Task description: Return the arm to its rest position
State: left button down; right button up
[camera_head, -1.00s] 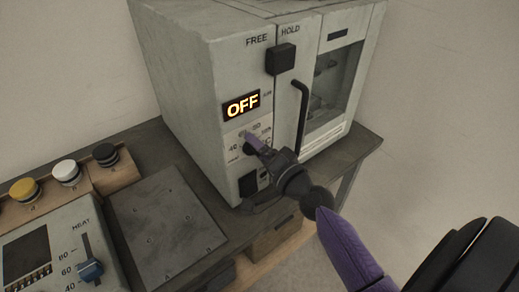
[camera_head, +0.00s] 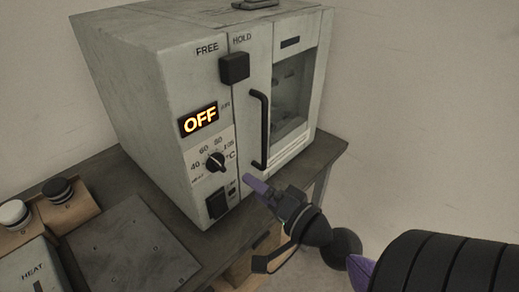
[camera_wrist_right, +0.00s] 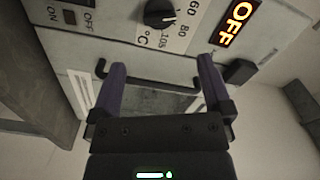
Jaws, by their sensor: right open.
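My right gripper (camera_head: 256,186) is in front of the lower right of the oven's control panel, apart from the dial. In the right wrist view its two purple fingers (camera_wrist_right: 160,92) are spread with nothing between them. My right arm comes in from the lower right. The grey oven (camera_head: 150,110) stands on the bench with a lit OFF display (camera_head: 199,119), a black temperature dial (camera_head: 216,161) and a black switch (camera_head: 217,203). The dial (camera_wrist_right: 159,13) and the OFF display (camera_wrist_right: 237,22) also show in the right wrist view. My left gripper is not seen.
The oven's black door handle (camera_head: 258,130) sticks out just above my right gripper. A black block (camera_head: 234,68) sits under FREE and HOLD. A flat metal plate (camera_head: 130,250) and black and white buttons (camera_head: 15,213) are at the left.

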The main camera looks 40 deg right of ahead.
jog(key=s+a+f+n+g, duration=0.1)
jog(key=s+f+n+g, duration=0.15)
jog(key=f, duration=0.75)
jog(key=s+a+f+n+g+h, duration=0.1)
jog(key=s+f+g, duration=0.25)
jog(key=f, duration=0.65)
jog(key=s+a+f+n+g, duration=0.1)
jog(key=s+f+n+g, duration=0.15)
jog(key=f, duration=0.75)
jog(key=s+a+f+n+g, duration=0.2)
jog(key=s+f+n+g, duration=0.2)
jog(key=s, duration=0.6)
jog(key=s+a+f+n+g, duration=0.2)
jog(key=s+f+n+g, duration=0.3)
jog(key=s+f, duration=0.3)
jog(key=s, duration=0.2)
jog(key=shift+s+a, duration=0.35)
jog(key=shift+s, duration=0.05)
